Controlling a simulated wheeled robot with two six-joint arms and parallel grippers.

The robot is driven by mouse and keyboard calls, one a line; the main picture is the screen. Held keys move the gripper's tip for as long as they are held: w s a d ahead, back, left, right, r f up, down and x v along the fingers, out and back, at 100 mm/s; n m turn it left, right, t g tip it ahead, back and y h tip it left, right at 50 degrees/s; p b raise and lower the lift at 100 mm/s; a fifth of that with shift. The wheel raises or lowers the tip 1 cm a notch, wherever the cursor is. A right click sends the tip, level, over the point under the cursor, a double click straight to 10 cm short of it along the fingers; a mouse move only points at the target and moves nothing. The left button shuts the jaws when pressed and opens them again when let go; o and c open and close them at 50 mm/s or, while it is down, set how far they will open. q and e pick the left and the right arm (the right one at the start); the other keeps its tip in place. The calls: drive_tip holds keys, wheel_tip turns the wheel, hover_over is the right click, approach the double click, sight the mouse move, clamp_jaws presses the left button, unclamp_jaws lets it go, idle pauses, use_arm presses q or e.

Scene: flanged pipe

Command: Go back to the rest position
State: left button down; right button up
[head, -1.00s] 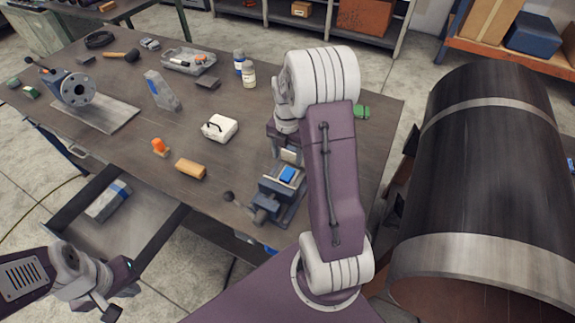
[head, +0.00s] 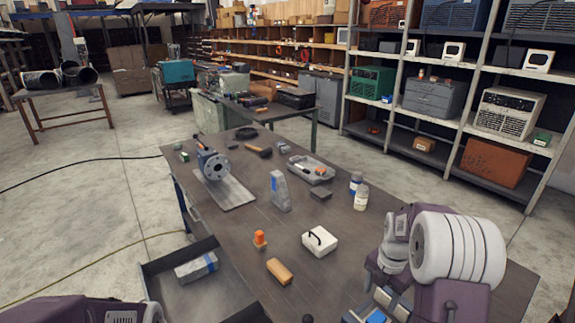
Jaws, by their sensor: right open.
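The blue flanged pipe piece (head: 214,165), with its round grey flange, stands on a light metal plate (head: 228,195) at the left side of the workbench (head: 232,245). My right gripper (head: 386,292) is open at the bottom right, close above a small vise (head: 358,316) with a blue block (head: 376,318) at its jaws. My right arm partly hides this area, and I cannot tell whether gripper and block touch. Of my left arm only a purple link shows at the bottom left edge; its gripper is out of view.
On the bench are an orange-topped item (head: 260,239), a wooden block (head: 279,271), a white box (head: 320,242), a grey tray (head: 311,169) and bottles (head: 361,197). An open drawer (head: 165,290) juts out at front left.

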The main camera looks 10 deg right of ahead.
drive_tip(key=a+r+n, duration=0.2)
drive_tip(key=a+r, duration=0.1)
drive_tip(key=a, duration=0.5)
drive_tip(key=s+a+f+m, duration=0.1)
drive_tip(key=s+m, duration=0.3)
drive_tip(key=m, duration=0.4)
drive_tip(key=s+a+f+m, duration=0.1)
drive_tip(key=s+a+m, duration=0.2)
drive_tip(key=m, duration=0.6)
drive_tip(key=s+a+f+m+t, duration=0.1)
drive_tip(key=s+a+m, duration=0.2)
drive_tip(key=m, duration=0.6)
drive_tip(key=shift+s, duration=0.9)
